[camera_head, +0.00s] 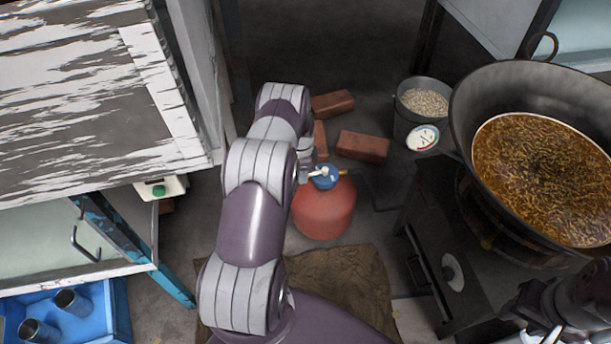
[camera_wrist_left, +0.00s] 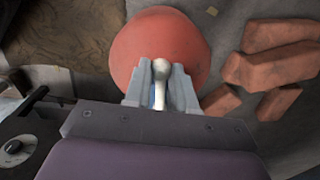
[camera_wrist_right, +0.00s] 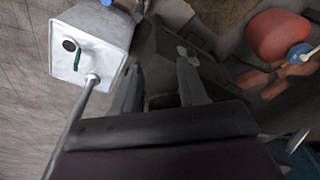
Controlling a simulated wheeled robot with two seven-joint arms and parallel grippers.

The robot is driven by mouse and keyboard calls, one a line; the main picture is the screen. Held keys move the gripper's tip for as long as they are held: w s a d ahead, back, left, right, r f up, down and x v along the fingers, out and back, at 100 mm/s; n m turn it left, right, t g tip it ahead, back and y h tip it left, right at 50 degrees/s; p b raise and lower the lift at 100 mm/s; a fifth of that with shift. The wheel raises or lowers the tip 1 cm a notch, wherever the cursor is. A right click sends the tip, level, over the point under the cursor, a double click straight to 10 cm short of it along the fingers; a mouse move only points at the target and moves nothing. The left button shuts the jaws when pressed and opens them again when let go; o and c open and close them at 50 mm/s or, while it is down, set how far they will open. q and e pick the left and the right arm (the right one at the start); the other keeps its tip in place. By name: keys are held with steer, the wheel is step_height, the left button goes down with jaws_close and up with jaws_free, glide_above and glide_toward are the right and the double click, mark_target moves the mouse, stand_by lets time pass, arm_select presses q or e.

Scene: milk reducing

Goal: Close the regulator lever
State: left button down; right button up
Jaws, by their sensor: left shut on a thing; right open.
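The red gas cylinder (camera_head: 323,212) stands on the floor left of the stove. A blue regulator (camera_head: 325,181) with a white lever sits on its top. My left gripper (camera_wrist_left: 160,84) is shut on the white lever (camera_wrist_left: 161,72), with one finger on each side. The blue regulator body is mostly hidden there by the fingers. In the head view my left arm hides much of that gripper. The regulator (camera_wrist_right: 298,53) and cylinder (camera_wrist_right: 280,36) also show in the right wrist view. My right gripper (camera_wrist_right: 157,68) is open and empty, apart from the cylinder.
A large wok (camera_head: 480,100) of brown liquid sits on the stove at right. Bricks (camera_head: 362,146) and a bucket (camera_head: 423,102) stand behind the cylinder. A brown sack (camera_head: 345,285) lies in front. A white-topped table (camera_head: 80,110) is at left.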

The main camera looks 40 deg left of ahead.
arm_select(q)
steer(key=shift+a+f+m, duration=0.1)
steer(key=shift+a+m, duration=0.2)
steer(key=shift+m, duration=0.2)
steer(key=shift+w, duration=0.1)
steer(key=c, duration=0.9)
jaws_free()
steer(key=shift+a, duration=0.15)
steer(key=shift+r, duration=0.2)
step_height(320, 180, up, 13)
steer(key=p, duration=0.4)
steer(key=shift+f+p, duration=0.15)
steer(key=shift+p, duration=0.25)
